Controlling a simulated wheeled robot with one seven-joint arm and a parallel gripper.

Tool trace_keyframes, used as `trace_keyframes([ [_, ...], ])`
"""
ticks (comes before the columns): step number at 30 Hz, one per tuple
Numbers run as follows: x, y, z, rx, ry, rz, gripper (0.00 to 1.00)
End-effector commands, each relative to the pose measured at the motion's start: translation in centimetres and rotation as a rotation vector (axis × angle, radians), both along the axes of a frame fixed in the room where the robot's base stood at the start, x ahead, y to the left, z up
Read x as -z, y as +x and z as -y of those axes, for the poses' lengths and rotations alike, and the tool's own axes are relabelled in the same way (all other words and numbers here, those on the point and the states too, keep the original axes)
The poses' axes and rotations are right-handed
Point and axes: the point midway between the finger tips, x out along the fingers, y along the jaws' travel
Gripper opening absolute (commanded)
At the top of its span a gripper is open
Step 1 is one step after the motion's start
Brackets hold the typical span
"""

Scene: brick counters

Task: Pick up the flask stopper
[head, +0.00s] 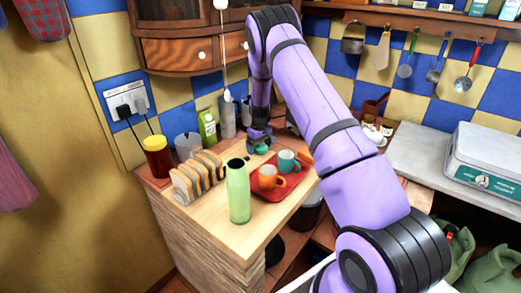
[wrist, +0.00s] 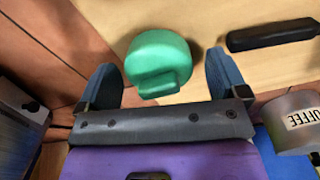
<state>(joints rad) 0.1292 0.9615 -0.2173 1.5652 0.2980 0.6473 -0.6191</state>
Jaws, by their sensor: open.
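The flask stopper (wrist: 158,55) is a teal-green rounded cap lying on the wooden counter. In the wrist view it sits between the two spread fingers of my gripper (wrist: 160,80), with a gap to each side. In the head view the stopper (head: 262,149) shows small and partly covered below my gripper (head: 258,143), at the back of the counter. My gripper is open and holds nothing. The light green flask (head: 238,192) stands upright and open-topped nearer the front.
A toast rack with bread (head: 197,178) stands left of the flask. A red tray (head: 284,194) with an orange and a teal mug is on the right. A coffee tin (wrist: 296,122) and a dark handle (wrist: 272,33) lie near my gripper. A wooden cabinet (head: 180,52) hangs above.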

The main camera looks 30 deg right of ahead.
Motion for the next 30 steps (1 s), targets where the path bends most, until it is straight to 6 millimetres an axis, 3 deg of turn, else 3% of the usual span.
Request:
trace_keyframes([
  [2,0.0,0.0,0.0,0.0,0.0,0.0,0.87],
  [6,0.0,0.0,0.0,0.0,0.0,0.0,0.55],
  [9,0.0,0.0,0.0,0.0,0.0,0.0,0.39],
  [20,-1.0,0.1,0.0,-0.001,-0.001,0.002,0.39],
  [30,-7.0,0.1,0.0,-0.001,-0.001,0.003,0.39],
])
